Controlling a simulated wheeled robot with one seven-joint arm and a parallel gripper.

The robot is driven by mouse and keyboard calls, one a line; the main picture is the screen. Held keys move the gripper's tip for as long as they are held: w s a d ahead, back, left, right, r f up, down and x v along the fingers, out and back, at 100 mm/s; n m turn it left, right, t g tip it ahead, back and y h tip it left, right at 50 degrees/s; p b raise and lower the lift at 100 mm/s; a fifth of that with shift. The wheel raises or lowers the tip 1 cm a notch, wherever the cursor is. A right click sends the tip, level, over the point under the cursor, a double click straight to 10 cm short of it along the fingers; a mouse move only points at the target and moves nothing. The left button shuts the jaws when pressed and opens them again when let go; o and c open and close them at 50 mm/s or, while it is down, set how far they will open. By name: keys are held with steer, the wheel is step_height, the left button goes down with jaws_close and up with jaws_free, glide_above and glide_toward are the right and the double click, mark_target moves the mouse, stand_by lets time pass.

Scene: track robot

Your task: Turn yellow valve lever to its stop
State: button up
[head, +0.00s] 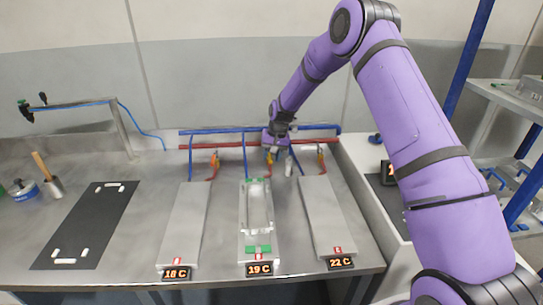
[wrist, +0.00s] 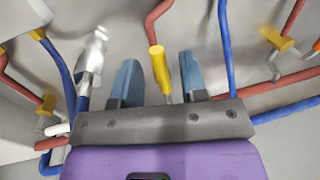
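My gripper (head: 277,138) is at the pipes behind the middle plate in the head view. In the wrist view its two blue-grey fingers (wrist: 160,75) are apart, and a yellow valve lever (wrist: 160,68) stands between them. I see a gap on each side of the lever, so the fingers do not appear closed on it. The lever's base is hidden behind the gripper's edge. In the head view this lever is small and partly hidden by my gripper (head: 268,157). Other yellow levers show at the left (wrist: 47,104) and right (wrist: 277,40) in the wrist view.
Red and blue pipes (head: 190,132) run along the bench's back. A silver fitting (wrist: 92,55) stands close left of my fingers, and a blue pipe (wrist: 226,45) close right. Three plates with displays reading 18 C, 19 C (head: 259,269) and 22 C lie in front.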

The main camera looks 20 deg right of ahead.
jaws_close()
